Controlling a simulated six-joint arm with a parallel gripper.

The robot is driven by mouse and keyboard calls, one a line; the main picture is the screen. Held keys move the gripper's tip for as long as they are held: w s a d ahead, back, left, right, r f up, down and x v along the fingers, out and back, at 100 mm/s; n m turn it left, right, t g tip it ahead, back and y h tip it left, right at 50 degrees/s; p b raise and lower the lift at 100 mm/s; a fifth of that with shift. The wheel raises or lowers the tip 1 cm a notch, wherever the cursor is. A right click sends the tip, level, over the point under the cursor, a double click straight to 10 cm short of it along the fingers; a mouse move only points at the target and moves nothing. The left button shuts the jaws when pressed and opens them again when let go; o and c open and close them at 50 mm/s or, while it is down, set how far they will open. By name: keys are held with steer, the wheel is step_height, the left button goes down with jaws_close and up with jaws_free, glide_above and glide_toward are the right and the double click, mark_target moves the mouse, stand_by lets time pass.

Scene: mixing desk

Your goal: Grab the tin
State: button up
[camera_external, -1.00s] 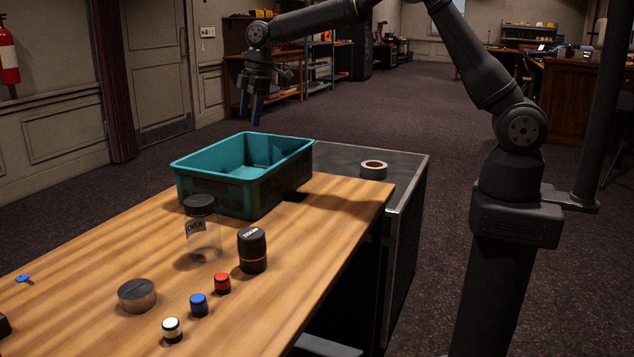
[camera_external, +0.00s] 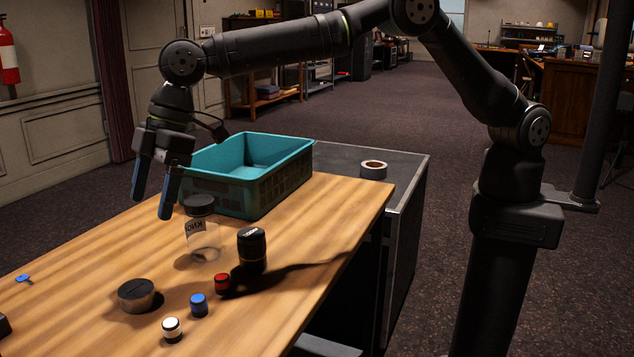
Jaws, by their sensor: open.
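The tin (camera_external: 136,296) is a low round metal container with a dark lid. It sits upright on the wooden table (camera_external: 300,225), toward the front left. My gripper (camera_external: 152,207) points down with its two blue-faced fingers apart and nothing between them. In the picture it is above the tin and to the left of the clear jar, clear of the tin.
A clear jar with a dark lid (camera_external: 203,239) and a black canister (camera_external: 252,248) stand right of the tin. Red (camera_external: 222,283), blue (camera_external: 198,305) and white (camera_external: 172,329) small pots stand near it. A teal crate (camera_external: 281,184) and a tape roll (camera_external: 373,170) are farther back.

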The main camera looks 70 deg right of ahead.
glide_above(139, 287)
steer(key=d, duration=0.2)
steer(key=f, duration=0.9)
steer(key=shift+s+a+f, duration=0.1)
steer(key=shift+s+a, duration=0.05)
steer(key=shift+s, duration=0.1)
steer(key=shift+d+x, duration=0.2)
steer(key=shift+x, duration=1.1)
steer(key=shift+d+x, duration=0.15)
steer(key=shift+x, duration=1.15)
steer(key=shift+f, duration=0.15)
steer(key=shift+s, duration=0.1)
steer(key=shift+c, duration=0.2)
steer(key=c, duration=1)
